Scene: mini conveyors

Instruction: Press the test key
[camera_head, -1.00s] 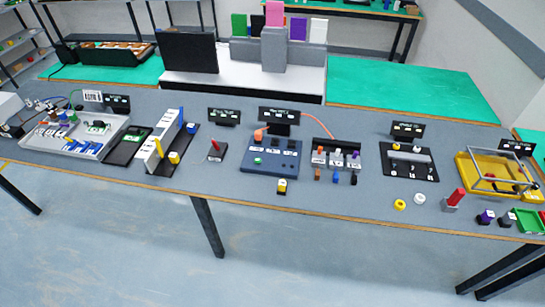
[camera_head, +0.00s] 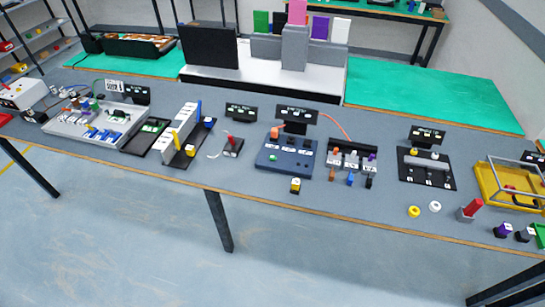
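No part labelled clearly enough to read as the test key can be made out; the labels are too small. Left of the panel is a small dark base with a red lever (camera_head: 231,139). Neither of my grippers is in view.
The long grey table (camera_head: 360,204) holds several stations: a grey tray (camera_head: 66,130) at left, a black slotted plate (camera_head: 427,178) and a yellow framed tray (camera_head: 492,188) at right. Loose yellow (camera_head: 414,211) and white (camera_head: 435,206) rings lie near the front edge. Floor in front is clear.

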